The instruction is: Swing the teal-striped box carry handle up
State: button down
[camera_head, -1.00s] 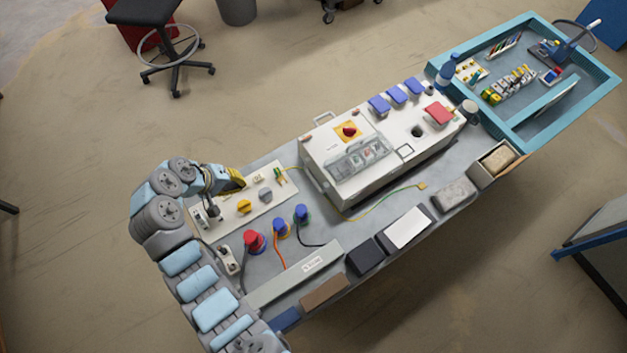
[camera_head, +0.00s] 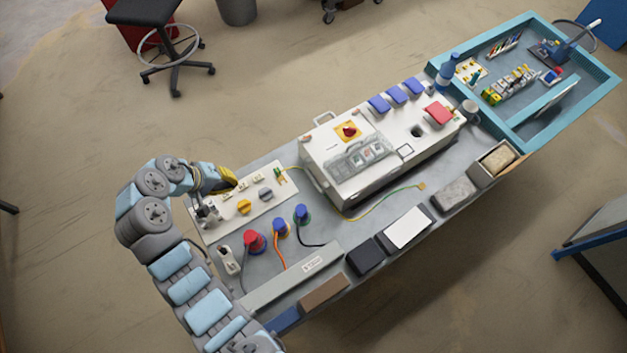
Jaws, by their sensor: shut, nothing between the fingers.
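The white socket box (camera_head: 385,178) stands on the middle of the grey bench. A light carry handle (camera_head: 317,181) hangs at its left end, and a second handle-like bar (camera_head: 323,119) shows at its far left corner. No teal stripe can be made out on the box at this size. My gripper (camera_head: 230,184) appears as the yellow-and-dark end of the arm, over the far left part of the white panel. It is shut and empty, well to the left of the box and apart from both handles. The fingertips are too small to see clearly.
The panel (camera_head: 259,210) carries yellow and grey knobs. Red (camera_head: 254,240) and blue (camera_head: 302,212) plugs with cables stand in front. A yellow-green wire (camera_head: 385,211) lies before the box. A teal tray (camera_head: 519,137) stands at the right.

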jog(key=shift+v, duration=0.75)
jog(key=shift+r, duration=0.1)
jog(key=v, duration=0.7)
jog(key=shift+a+r, duration=0.25)
jog(key=shift+r, duration=0.05)
dwell(1.6)
jog(key=shift+s, duration=0.1)
jog(key=c, duration=1.4)
grip_release()
jog(key=shift+o, duration=0.2)
jog(key=shift+r, duration=0.1)
notch_tip(320, 180, up, 8)
